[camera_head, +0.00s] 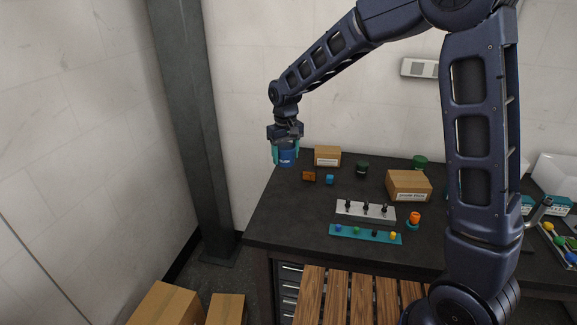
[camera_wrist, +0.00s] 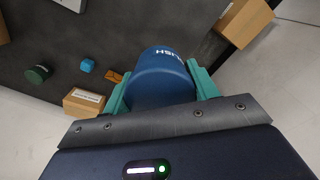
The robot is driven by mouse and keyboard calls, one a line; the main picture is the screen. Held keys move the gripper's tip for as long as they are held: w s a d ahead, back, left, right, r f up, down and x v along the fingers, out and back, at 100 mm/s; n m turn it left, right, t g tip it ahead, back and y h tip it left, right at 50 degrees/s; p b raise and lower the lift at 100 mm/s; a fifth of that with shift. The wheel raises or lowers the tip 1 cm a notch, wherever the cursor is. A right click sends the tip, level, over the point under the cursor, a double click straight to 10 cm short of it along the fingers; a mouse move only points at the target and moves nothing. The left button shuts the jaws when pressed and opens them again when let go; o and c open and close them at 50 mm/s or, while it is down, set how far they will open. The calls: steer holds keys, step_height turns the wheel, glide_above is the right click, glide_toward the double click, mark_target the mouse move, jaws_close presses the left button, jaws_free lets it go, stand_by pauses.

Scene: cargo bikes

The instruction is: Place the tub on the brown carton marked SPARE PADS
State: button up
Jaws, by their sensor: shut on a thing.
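The blue tub (camera_head: 287,157) with white lettering is held between the teal fingers of my gripper (camera_head: 285,151). In the wrist view the tub (camera_wrist: 162,78) sits between both fingers (camera_wrist: 160,90), above the table's left end. The brown carton with a white label, seemingly SPARE PADS (camera_head: 408,186), stands on the dark table, well to the right of my gripper. Its visible top is bare. I cannot tell for sure whether it shows in the wrist view.
A smaller brown carton (camera_head: 327,156) stands near the wall, with a blue cube (camera_head: 329,179), a brown block (camera_head: 309,176) and a dark green tub (camera_head: 362,167) near it. A grey pegged block (camera_head: 366,212) and an orange-topped item (camera_head: 414,219) lie in front.

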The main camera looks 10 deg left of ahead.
steer(key=shift+r, duration=0.5)
steer(key=w+d+r+m, duration=0.2)
steer(key=w+d+m, duration=0.3)
steer(key=w+d, duration=0.5)
step_height(320, 180, up, 4)
steer(key=m, duration=1.3)
glide_above(409, 178)
step_height(409, 178, down, 19)
steer(key=shift+r, duration=0.1)
steer(key=o, duration=1.1)
